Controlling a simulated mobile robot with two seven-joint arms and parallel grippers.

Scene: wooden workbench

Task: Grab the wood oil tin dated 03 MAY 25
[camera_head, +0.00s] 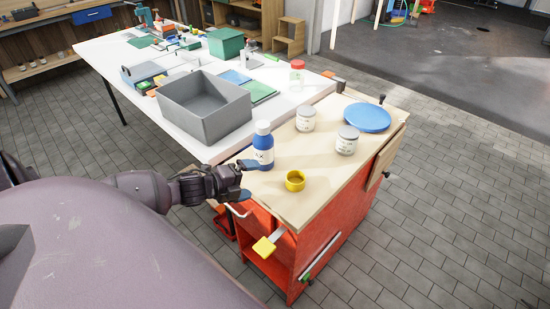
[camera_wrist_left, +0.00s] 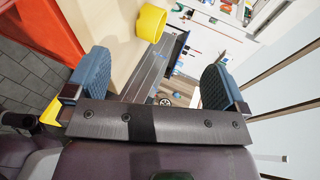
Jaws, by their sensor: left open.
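Two pale grey tins with white labels stand upright on the wooden workbench top (camera_head: 235,160): one (camera_head: 305,119) farther back, the other (camera_head: 347,141) nearer the right edge. The label print is too small to read, so I cannot tell which bears 03 MAY 25. My left gripper (camera_head: 247,179) is open and empty at the bench's near left edge, short of both tins. Its two blue fingers stand wide apart in the left wrist view (camera_wrist_left: 157,80), which shows neither tin. My right gripper is not in view.
A blue bottle (camera_head: 263,150) with a white cap and a yellow cup (camera_head: 295,181) stand close to my left gripper. The yellow cup (camera_wrist_left: 151,22) also shows in the left wrist view. A grey bin (camera_head: 205,118) sits on the white table.

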